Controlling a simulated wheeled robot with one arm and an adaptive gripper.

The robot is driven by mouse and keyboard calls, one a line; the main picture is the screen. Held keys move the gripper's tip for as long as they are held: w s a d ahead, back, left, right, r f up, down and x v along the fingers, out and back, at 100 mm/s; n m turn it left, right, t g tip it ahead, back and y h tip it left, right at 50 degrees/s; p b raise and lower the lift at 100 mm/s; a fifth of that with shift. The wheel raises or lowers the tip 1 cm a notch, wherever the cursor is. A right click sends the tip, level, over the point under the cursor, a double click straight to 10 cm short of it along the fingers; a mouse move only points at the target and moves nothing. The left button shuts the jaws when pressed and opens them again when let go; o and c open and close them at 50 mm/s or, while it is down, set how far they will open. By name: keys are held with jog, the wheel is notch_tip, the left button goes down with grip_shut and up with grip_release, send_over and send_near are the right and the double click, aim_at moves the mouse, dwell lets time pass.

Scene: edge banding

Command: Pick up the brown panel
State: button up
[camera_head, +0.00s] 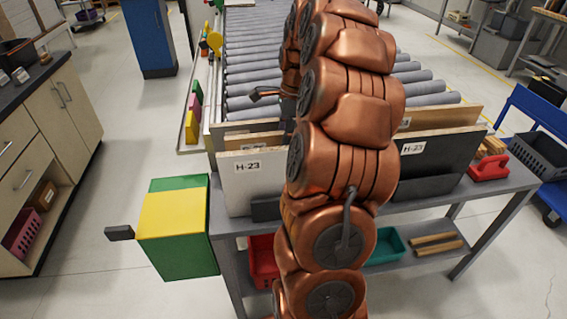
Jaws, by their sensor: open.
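Several panels stand on edge in dark holders on a grey table. A brown panel (440,117) shows its upper part behind a dark grey panel (432,165) labelled H-23 on the right. Another brownish panel (254,140) shows as a strip behind a white panel (246,185), also labelled H-23, on the left. My copper arm stands in front and hides the middle of the rack. A small dark part of my gripper (266,94) shows left of the arm, above the panels, apparently clear of them. The rest of it is hidden behind the arm.
A roller conveyor (250,62) runs behind the grey table (225,222). A green and yellow box (178,225) is at the table's left side. A red item (488,168) lies at its right end. Red (262,262) and teal (388,246) bins sit on the lower shelf.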

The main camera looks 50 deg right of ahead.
jog(key=shift+w+a+f, duration=0.15)
jog(key=shift+f, duration=1)
grip_shut()
